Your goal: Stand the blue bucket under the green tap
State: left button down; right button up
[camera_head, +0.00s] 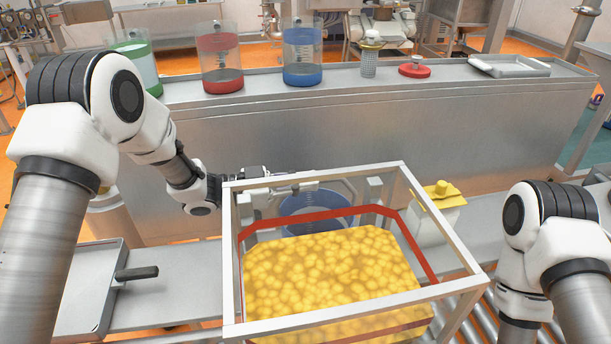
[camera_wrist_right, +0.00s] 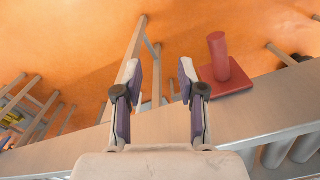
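A blue bucket (camera_head: 312,204) with a pale rim stands behind the yellow load in the crate frame and is partly hidden by it. My left arm reaches in from the left, and its gripper (camera_head: 268,178) is beside the bucket's left rim, behind the frame's top bar. Its fingers are too small and covered to tell whether they grip the bucket. A green-banded clear tank (camera_head: 140,62) stands at the far left of the back ledge, partly behind my left arm. I cannot make out a green tap. My right gripper (camera_wrist_right: 158,82) is open and empty in the right wrist view.
A white-framed crate (camera_head: 228,270) with yellow lumps fills the front middle. Red (camera_head: 220,62) and blue (camera_head: 302,58) tanks stand on the steel ledge (camera_head: 400,95). A yellow-capped jug (camera_head: 438,212) is right of the crate. A red pegged block (camera_wrist_right: 224,72) is near my right gripper.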

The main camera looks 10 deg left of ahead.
pick_arm(q)
jog(key=c, duration=1.2)
grip_release()
jog(key=shift+f, duration=0.1)
